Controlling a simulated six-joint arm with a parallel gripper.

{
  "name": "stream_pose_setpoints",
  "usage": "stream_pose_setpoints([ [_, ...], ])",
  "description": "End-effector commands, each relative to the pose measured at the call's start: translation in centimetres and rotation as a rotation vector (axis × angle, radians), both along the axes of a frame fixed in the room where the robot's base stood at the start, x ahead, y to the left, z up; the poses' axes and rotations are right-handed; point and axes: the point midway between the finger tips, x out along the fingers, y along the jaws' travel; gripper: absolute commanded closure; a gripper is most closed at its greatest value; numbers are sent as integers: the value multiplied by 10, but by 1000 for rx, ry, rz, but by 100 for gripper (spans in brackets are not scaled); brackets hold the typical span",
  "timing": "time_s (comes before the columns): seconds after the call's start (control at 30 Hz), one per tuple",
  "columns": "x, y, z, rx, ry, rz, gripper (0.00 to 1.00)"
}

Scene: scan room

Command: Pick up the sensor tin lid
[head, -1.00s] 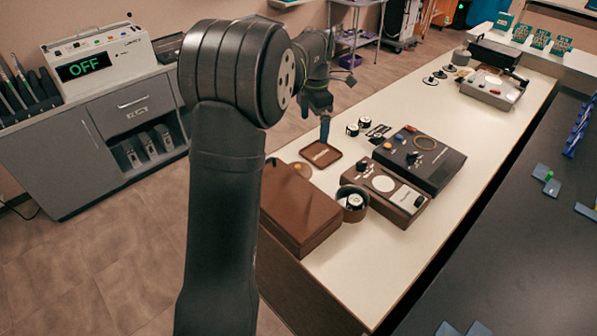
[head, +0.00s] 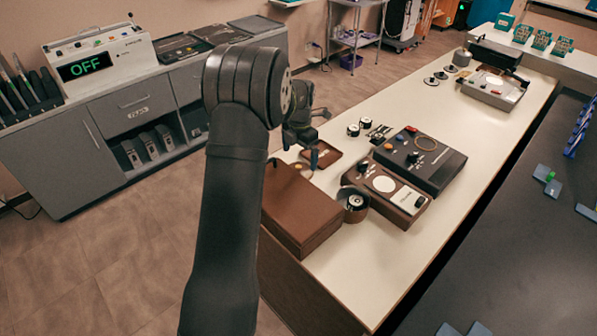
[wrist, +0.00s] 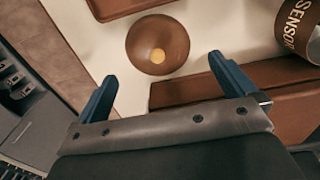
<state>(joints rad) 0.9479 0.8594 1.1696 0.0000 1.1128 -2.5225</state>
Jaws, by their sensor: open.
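The sensor tin lid (wrist: 157,44) is a round brown disc with a small yellow knob, lying on the cream bench top in the wrist view. In the head view the lid (head: 304,172) is small and partly hidden by my gripper (head: 314,160). In the wrist view my gripper (wrist: 162,68) is open and empty, its two blue fingers apart, with the lid just beyond the gap between the fingertips. The brown tin marked SENSOR (wrist: 297,30) stands at the upper right; in the head view the tin (head: 353,203) looks open at the top.
A closed brown box (head: 300,212) lies close beside the lid. A brown tray (head: 327,153) sits just behind it. A brown device with knobs (head: 385,187) and a dark control box (head: 420,158) stand to the right. Bare bench top lies along the right edge.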

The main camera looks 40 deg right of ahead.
Motion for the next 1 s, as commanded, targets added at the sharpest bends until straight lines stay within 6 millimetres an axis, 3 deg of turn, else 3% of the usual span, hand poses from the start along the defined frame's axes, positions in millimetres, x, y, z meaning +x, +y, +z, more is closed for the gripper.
stream_pose_setpoints([
  [0.17, 1, 0, -8, 0, 0, 0, 0],
  [0.5, 4, 1, -53, -1, 1, -1, 0],
  [0.73, 4, 1, -55, -2, 1, -2, 0],
  [1.0, 3, 1, -55, -2, 1, -1, 53],
])
